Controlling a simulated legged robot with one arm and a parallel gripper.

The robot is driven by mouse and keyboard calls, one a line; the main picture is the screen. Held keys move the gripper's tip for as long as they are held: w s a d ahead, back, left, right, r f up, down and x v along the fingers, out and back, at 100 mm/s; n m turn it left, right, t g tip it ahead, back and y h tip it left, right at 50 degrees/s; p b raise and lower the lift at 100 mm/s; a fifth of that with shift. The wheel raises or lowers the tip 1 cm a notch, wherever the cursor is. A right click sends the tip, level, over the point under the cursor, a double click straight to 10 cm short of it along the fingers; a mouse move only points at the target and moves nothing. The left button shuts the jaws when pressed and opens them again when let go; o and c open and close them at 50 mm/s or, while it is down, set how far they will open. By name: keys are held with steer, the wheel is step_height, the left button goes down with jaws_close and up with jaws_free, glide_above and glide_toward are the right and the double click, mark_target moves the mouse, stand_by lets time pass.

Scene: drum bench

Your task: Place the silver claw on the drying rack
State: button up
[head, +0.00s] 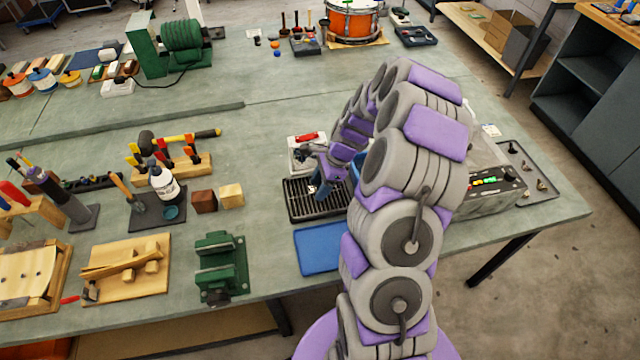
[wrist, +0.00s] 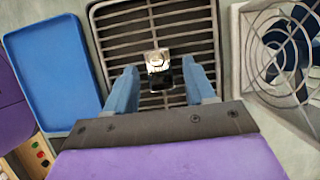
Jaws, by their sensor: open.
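The silver claw (wrist: 157,60) is a small shiny piece lying on the black slatted drying rack, seen between my fingertips in the wrist view. It shows as a small bright spot in the head view (head: 311,189). The drying rack (head: 296,205) lies on the bench; its bars also show in the wrist view (wrist: 115,42). My gripper (wrist: 160,88) is open, with its two blue fingers above the rack on either side of the claw's near end. A dark part lies just below the shiny piece; I cannot tell whether it belongs to the claw.
A blue tray (head: 318,248) lies beside the rack. A fan with a wire guard (wrist: 280,55) stands on the rack's other side in the wrist view. A green vise (head: 222,268) and two small blocks (head: 204,201) sit left of the rack.

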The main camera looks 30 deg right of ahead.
steer(key=p+v, duration=0.3)
steer(key=v, duration=0.9)
steer(key=s+a+r+n+g, duration=0.1)
steer(key=s+a+r+n, duration=0.25)
steer(key=a, duration=0.25)
steer(key=s+a+r+n, duration=0.2)
steer(key=a+r+n, duration=0.2)
steer(key=a, duration=0.1)
steer(key=s+a+r+n+g+h, duration=0.1)
steer(key=s+a+r+n, duration=0.15)
steer(key=s+a, duration=0.2)
steer(key=s+a+r+n+h, duration=0.1)
steer(key=s+a+r+n, duration=0.1)
steer(key=s+a+n, duration=0.3)
steer(key=s+r+n+g+h, duration=0.1)
steer(key=s+n, duration=0.5)
steer(key=s, duration=1)
steer(key=shift+s+d+h, duration=0.2)
steer(key=shift+d+h, duration=0.1)
steer(key=shift+h, duration=0.4)
steer(key=shift+d, duration=0.1)
